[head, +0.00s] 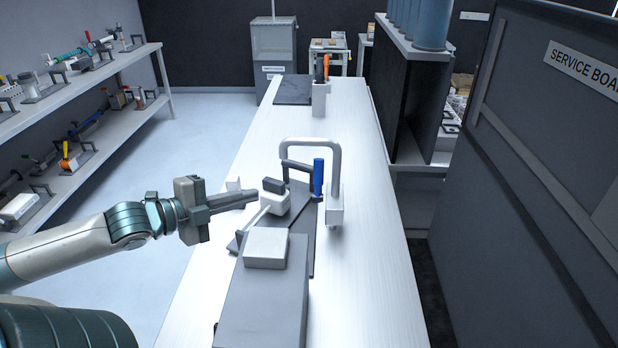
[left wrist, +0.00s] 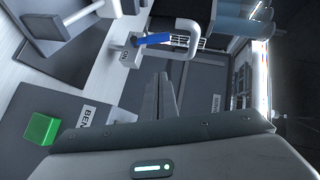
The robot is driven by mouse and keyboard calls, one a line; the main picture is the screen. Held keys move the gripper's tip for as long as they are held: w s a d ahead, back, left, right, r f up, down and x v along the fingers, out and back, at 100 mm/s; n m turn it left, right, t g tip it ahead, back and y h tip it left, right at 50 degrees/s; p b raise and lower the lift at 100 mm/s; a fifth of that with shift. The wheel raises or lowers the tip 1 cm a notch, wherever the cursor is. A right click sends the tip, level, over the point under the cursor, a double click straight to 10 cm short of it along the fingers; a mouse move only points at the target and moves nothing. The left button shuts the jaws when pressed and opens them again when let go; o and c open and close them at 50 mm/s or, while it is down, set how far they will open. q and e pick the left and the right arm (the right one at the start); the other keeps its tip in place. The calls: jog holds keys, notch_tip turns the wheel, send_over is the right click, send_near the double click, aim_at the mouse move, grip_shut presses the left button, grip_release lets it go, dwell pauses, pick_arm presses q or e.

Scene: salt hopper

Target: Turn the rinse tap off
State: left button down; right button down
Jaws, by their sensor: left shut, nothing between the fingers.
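A pale tap with an arched spout (head: 335,165) stands on the white bench, its blue handle (head: 318,178) upright beside the spout. The tap (left wrist: 187,28) and blue handle (left wrist: 155,39) also show in the left wrist view, beyond my fingers. My left gripper (head: 255,197) reaches in from the left, to the left of the tap and apart from the handle. Its fingers (left wrist: 160,98) are together, with nothing between them. My right gripper is not in view.
A white block with a dark top (head: 273,200) sits near my left fingertips. A grey box (head: 262,300) carrying a pale block (head: 266,248) stands in front. A green block (left wrist: 41,128) shows in the wrist view. The bench's right side (head: 370,240) is clear.

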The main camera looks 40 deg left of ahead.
pick_arm(q)
jog(key=shift+r+x, duration=0.5)
jog(key=shift+x, duration=1.6)
jog(key=p, duration=0.4)
send_near(316, 171)
jog(key=w+d, duration=0.4)
jog(key=shift+w+a+f, duration=0.25)
jog(key=shift+w+f, duration=0.15)
jog(key=shift+f, duration=0.05)
jog(key=shift+w+a+f, duration=0.25)
jog(key=shift+w+f, duration=0.15)
jog(key=shift+f, duration=0.05)
jog(key=shift+w+a+b, duration=0.5)
jog(key=shift+w+b, duration=0.2)
jog(key=shift+b, duration=0.1)
jog(key=shift+w+a+r+b, duration=0.15)
jog(key=shift+w+a+b, duration=0.35)
jog(key=shift+w, duration=0.2)
jog(key=shift+d, duration=0.1)
